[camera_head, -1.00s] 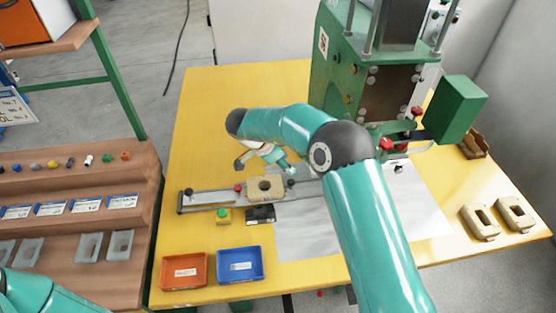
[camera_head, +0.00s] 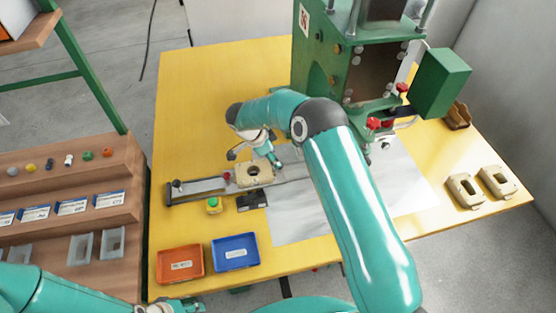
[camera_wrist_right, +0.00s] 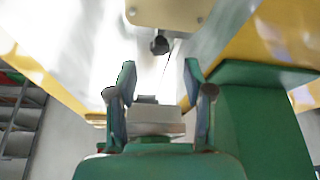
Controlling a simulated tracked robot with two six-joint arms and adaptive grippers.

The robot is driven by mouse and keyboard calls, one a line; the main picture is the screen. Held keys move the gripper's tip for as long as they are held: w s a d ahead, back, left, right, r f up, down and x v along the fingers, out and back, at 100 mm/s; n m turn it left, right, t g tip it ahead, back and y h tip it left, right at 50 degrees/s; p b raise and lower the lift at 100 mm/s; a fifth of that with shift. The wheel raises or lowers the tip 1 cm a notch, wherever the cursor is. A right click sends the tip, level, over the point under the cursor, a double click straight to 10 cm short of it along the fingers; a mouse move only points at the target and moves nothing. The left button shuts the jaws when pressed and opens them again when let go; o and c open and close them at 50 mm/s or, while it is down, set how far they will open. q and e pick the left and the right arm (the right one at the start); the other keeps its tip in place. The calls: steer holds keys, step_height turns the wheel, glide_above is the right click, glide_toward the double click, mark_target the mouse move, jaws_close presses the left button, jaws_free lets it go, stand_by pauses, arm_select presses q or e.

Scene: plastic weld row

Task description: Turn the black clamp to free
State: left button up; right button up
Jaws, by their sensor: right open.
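The beige part with a dark opening (camera_head: 253,175) sits on the grey rail (camera_head: 205,187) on the yellow table. A small red knob (camera_head: 227,176) stands at its left side. In the right wrist view a dark round knob (camera_wrist_right: 160,43), which looks like the black clamp, stands beside the pale part (camera_wrist_right: 178,12). My right gripper (camera_head: 276,162) is at the part's right side, open and empty; in the wrist view its fingertips (camera_wrist_right: 160,76) are spread, with the knob ahead and apart from them. In the head view the gripper hides the clamp. My left gripper (camera_head: 178,306) is at the bottom edge, partly cut off.
A green press (camera_head: 340,70) stands behind my right arm. Orange (camera_head: 180,280) and blue (camera_head: 250,263) trays lie at the front. Beige parts (camera_head: 464,203) lie at the right. A wooden stepped rack (camera_head: 115,215) stands left.

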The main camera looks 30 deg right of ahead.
steer(key=shift+p+x, duration=0.3)
steer(key=shift+x, duration=2.05)
jaws_close()
